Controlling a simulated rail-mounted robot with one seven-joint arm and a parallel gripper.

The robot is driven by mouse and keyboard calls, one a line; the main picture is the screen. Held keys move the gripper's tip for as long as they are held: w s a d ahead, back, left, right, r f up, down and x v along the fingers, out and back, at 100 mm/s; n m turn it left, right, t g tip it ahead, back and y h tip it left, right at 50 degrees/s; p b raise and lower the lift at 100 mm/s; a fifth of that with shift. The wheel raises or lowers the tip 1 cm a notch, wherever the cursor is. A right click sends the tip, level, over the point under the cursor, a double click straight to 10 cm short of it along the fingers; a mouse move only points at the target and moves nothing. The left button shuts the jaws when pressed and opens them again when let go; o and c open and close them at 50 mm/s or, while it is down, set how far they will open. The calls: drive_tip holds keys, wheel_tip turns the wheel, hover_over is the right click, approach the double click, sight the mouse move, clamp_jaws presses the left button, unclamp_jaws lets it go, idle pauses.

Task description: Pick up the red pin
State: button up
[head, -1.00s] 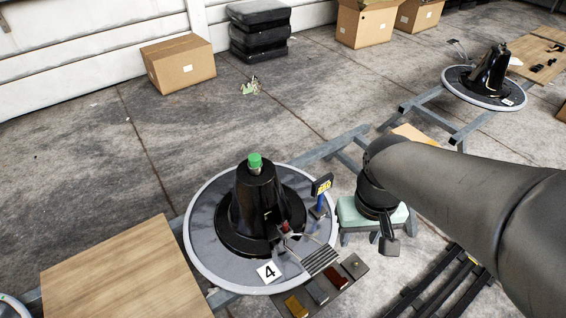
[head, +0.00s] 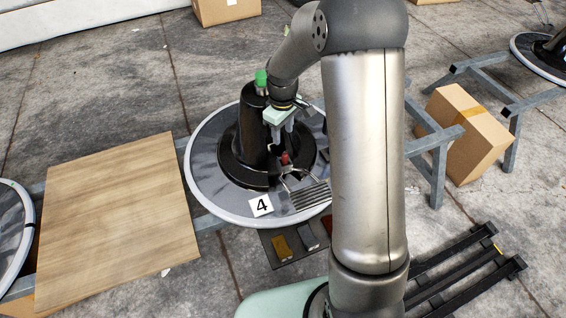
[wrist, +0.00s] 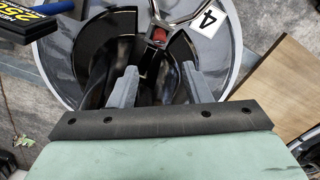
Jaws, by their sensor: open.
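The small red pin (head: 285,158) is low on the front of the black cone-shaped chair base (head: 245,140), by a metal footrest (head: 310,193). In the wrist view, the red pin (wrist: 159,35) shows beyond the fingertips, between the two finger lines and close to the bent metal tube of the footrest. My gripper (head: 283,135) hangs just above the pin beside the cone, and its pale green body shows. In the wrist view, my gripper (wrist: 157,69) has its two grey fingers apart with nothing held between them. The pin's lower part is hard to make out.
A green cap (head: 261,78) tops the cone. The round grey platform (head: 205,190) carries a "4" card (head: 261,205). A dark tray with coloured blocks (head: 283,247) lies in front. A wooden board (head: 120,215) is left, a cardboard box (head: 465,133) right. My arm hides the platform's right side.

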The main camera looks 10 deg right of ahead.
sight(285, 154)
wheel_tip(285, 154, down, 6)
drive_tip(key=shift+f+b, duration=0.2)
drive_tip(key=shift+b, duration=0.2)
drive_tip(key=f, duration=0.3)
drive_tip(key=f+b, duration=0.1)
drive_tip(key=f, duration=0.1)
drive_tip(key=shift+s+d+f, duration=0.1)
drive_tip(key=shift+s+d, duration=0.2)
clamp_jaws()
